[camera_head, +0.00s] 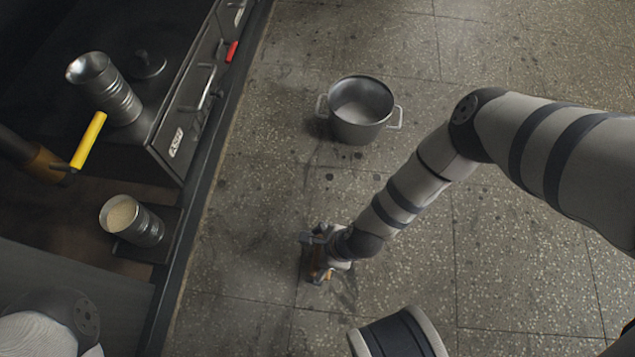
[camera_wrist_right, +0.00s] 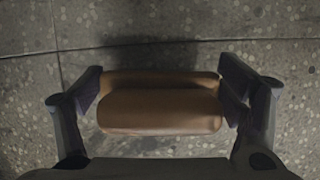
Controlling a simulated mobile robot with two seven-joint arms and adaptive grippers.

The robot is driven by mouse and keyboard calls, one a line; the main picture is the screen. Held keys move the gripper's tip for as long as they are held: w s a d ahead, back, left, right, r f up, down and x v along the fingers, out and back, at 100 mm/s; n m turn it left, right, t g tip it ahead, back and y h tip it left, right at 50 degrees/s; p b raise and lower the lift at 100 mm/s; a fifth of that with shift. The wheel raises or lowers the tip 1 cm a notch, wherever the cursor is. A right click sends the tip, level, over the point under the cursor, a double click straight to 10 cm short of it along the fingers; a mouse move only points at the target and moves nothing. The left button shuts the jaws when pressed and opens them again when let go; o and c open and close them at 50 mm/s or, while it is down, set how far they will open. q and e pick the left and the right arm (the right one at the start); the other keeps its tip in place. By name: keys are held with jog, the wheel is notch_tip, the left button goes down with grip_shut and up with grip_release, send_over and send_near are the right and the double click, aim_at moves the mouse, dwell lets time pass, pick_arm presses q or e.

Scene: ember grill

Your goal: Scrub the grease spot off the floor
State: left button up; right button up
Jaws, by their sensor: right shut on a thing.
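My right gripper (camera_head: 318,255) reaches down close to the terrazzo floor, left of the picture's middle in the head view. In the right wrist view, its two fingers (camera_wrist_right: 160,105) are shut on the ends of a brown, wood-coloured block, probably the scrubbing brush (camera_wrist_right: 160,108). Any bristles are hidden. A dark patch (camera_wrist_right: 150,56) shows on the floor just beyond the block; I cannot tell whether it is the grease spot or a shadow. In the head view the floor around the gripper is darkened too. My left gripper is not in view.
A two-handled metal pot (camera_head: 360,128) stands on the floor beyond the gripper. The counter and grill unit (camera_head: 172,135) run along the left, with a metal canister (camera_head: 118,103), a container of pale grains (camera_head: 146,228) and a yellow handle (camera_head: 88,141). The floor to the right is mostly clear.

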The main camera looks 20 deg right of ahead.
jog(key=r, duration=0.1)
jog(key=r+p, duration=0.1)
jog(key=shift+w+r, duration=0.25)
jog(key=shift+r, duration=0.1)
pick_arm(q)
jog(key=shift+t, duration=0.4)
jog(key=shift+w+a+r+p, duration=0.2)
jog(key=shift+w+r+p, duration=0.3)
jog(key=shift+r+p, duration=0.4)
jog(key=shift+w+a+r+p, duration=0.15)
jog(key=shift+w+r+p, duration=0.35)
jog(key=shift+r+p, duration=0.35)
pick_arm(e)
jog(key=shift+r, duration=2.2)
